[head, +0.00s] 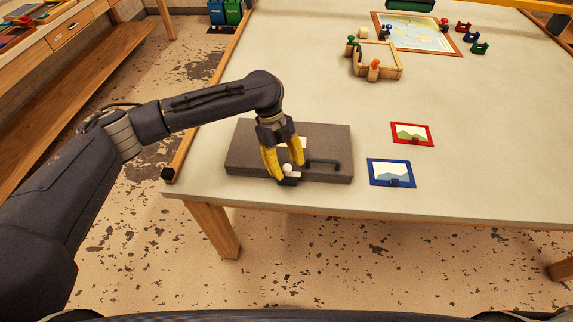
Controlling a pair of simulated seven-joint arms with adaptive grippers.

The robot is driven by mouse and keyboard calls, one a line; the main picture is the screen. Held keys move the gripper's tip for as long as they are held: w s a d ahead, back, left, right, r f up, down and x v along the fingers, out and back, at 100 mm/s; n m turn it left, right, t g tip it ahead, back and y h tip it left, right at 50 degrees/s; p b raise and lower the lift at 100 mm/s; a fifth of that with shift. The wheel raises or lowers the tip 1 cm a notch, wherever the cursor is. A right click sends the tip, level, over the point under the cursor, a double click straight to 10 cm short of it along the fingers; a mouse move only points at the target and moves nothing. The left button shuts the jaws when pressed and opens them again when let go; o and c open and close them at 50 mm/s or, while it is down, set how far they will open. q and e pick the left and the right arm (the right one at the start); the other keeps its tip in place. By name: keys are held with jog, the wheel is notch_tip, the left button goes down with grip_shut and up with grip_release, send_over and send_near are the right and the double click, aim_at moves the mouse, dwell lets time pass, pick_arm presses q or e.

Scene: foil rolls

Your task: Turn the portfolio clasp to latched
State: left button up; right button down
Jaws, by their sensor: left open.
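The portfolio (335,140) is a flat dark brown-grey case lying near the front left of the table, with a dark bar handle (325,162) on its top. The clasp (290,171) shows as a small whitish knob with a dark part below it, near the case's front edge. My left gripper (290,170) has yellow fingers and is open. Its fingers point down over the case, with the clasp between or just beside the fingertips; I cannot tell whether they touch. The clasp's turn position is too small to make out. My right gripper is not in view.
A red-framed picture (412,134) and a blue-framed picture (391,173) lie right of the portfolio. Farther back are a wooden tray (378,60) with small pieces, a map board (420,35) and several coloured pieces. The table's right front is clear.

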pick_arm(q)
jog(key=shift+c, duration=0.4)
grip_shut()
